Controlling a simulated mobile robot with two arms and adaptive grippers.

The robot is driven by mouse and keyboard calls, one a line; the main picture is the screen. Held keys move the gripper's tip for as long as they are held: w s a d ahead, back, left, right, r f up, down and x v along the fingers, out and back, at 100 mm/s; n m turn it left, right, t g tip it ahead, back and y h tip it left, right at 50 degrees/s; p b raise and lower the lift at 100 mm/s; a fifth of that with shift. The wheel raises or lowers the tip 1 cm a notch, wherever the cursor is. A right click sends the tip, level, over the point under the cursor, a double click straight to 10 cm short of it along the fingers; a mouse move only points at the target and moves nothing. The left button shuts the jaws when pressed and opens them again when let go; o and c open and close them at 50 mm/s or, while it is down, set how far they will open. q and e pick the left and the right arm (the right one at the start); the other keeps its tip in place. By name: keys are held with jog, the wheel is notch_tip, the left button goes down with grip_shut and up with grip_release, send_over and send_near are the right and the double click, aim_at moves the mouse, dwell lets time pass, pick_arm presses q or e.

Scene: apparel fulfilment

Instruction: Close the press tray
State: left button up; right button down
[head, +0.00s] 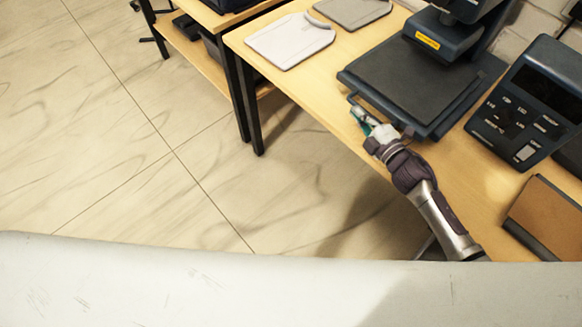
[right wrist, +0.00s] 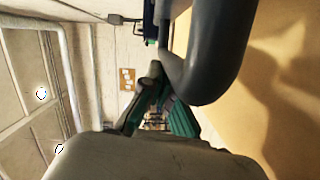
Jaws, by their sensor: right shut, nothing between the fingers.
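The press tray (head: 408,80) is a dark flat plate under the press head (head: 462,10). It sticks out from the press toward the table's front edge, with a dark bar handle (head: 385,108) along its front. My right gripper (head: 358,110) is shut with nothing between its fingers, at the left part of the handle. In the right wrist view a thick dark curved bar (right wrist: 215,60) runs close in front of the fingers (right wrist: 155,90). I cannot tell whether the fingers touch it. My left gripper is not in view.
The press stands on a wooden table (head: 330,95). A dark control box with buttons (head: 525,105) is to its right, and a brown and black flat item (head: 548,215) lies nearer. Pale flat boards (head: 290,40) lie to the left. Open tiled floor (head: 130,140) is at the left.

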aim_at(375, 103)
jog(key=w+d, duration=0.2)
jog(key=w+d+b, duration=0.1)
jog(key=w+d, duration=0.1)
jog(key=shift+w+d+f, duration=0.1)
jog(key=shift+w+d, duration=0.1)
jog(key=shift+d, duration=0.05)
jog(key=shift+w+d+r, duration=0.1)
jog(key=shift+r, duration=0.1)
jog(key=shift+d, duration=0.1)
